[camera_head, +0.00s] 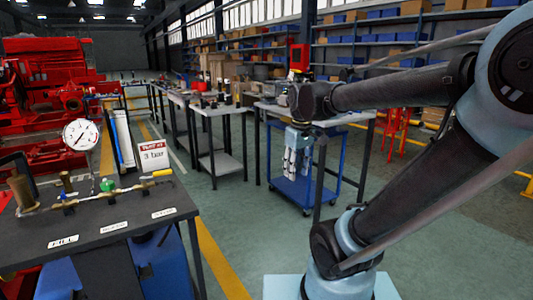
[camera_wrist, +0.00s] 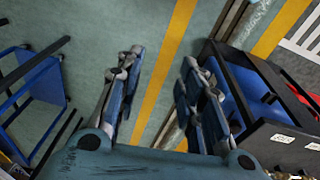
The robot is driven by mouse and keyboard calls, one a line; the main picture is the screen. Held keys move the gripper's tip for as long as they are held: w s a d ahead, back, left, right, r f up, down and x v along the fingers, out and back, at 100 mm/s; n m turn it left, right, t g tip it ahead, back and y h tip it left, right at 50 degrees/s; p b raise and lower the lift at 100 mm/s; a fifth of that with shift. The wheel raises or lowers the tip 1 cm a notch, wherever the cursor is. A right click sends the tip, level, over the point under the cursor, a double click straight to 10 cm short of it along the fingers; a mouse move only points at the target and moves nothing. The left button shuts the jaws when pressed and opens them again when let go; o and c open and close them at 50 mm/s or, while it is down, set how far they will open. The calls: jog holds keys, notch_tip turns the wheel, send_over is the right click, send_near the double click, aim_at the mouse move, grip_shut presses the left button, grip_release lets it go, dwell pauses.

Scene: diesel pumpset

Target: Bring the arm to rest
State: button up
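My arm reaches in from the right of the head view, bent at the elbow. My gripper (camera_head: 294,170) hangs from its end, pointing down, in front of a blue cart. In the wrist view my gripper (camera_wrist: 163,72) has its two fingers wide apart, with only green floor and a yellow line between them. It holds nothing and touches nothing that I can see.
A dark bench (camera_head: 108,226) with a pressure gauge (camera_head: 81,134), valves and a "3 bar" sign (camera_head: 152,152) stands at the left. The blue cart (camera_head: 300,192) stands behind my gripper. Worktables (camera_head: 222,112) line the back. Green floor between is clear.

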jog(key=s+d+f+m, duration=0.7)
jog(key=s+d+f, duration=0.2)
jog(key=f, duration=0.3)
jog(key=shift+s+f+t, duration=0.3)
jog(key=shift+s+f, duration=0.1)
jog(key=shift+s, duration=0.4)
jog(key=shift+a, duration=0.1)
